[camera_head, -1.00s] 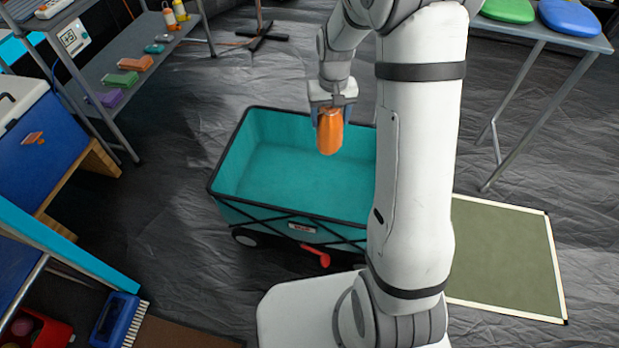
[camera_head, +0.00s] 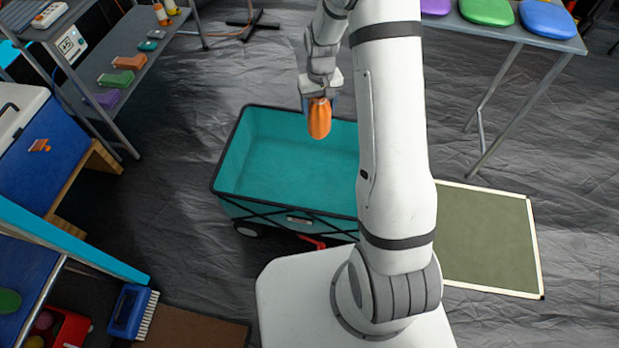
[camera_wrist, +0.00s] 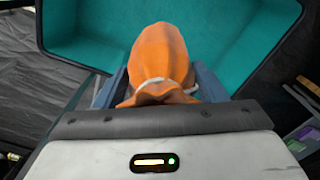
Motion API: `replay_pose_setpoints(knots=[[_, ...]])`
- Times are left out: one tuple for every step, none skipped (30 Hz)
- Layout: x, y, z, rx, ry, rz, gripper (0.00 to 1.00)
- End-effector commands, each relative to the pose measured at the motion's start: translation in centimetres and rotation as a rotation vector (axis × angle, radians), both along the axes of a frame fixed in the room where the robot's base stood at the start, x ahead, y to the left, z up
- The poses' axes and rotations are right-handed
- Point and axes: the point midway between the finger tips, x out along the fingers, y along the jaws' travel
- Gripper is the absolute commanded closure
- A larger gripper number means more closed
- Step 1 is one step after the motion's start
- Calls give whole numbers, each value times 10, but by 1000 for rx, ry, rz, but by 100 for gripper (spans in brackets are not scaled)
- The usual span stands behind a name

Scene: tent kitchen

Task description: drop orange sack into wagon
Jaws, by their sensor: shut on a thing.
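The orange sack (camera_head: 319,119) hangs from my gripper (camera_head: 318,98) in the head view, over the wagon's far side. In the wrist view the sack (camera_wrist: 160,58) is tied with a pale cord near its neck, between the two blue-grey fingers of my gripper (camera_wrist: 162,88). The gripper is shut on the sack's neck end. The wagon (camera_head: 285,182) is teal with a dark rim, and its visible inside is empty. The wagon's interior (camera_wrist: 235,60) lies behind the sack in the wrist view. My arm hides the wagon's right end in the head view.
Shelves (camera_head: 135,68) with small coloured items stand at the left, near a blue and white cooler (camera_head: 35,150). A table (camera_head: 545,38) with coloured cushion-like sacks is at the upper right. An olive mat (camera_head: 488,240) lies right of my base. Grey floor surrounds the wagon.

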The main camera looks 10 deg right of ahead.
Motion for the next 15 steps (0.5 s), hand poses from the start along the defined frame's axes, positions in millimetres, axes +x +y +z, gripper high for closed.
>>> replay_pose_setpoints(knots=[[2, 0, 7, 0, 2, 8, 65], [3, 0, 7, 0, 1, 12, 65], [4, 0, 5, 0, 1, 18, 65], [4, 0, 5, 0, 1, 20, 65], [5, 0, 4, 0, 1, 23, 65], [6, 0, 2, 0, 0, 25, 65], [6, 0, 1, 0, 0, 26, 65], [6, 1, -1, 0, -1, 26, 65], [6, 1, -4, 0, -1, 27, 65], [6, 1, -6, 0, -1, 27, 65], [6, 1, -8, 0, -1, 27, 65], [6, 1, -12, 0, -1, 27, 65], [6, 1, -15, 0, -1, 27, 65], [6, 1, -18, 0, 0, 27, 65], [6, 1, -22, 0, 0, 27, 65]])
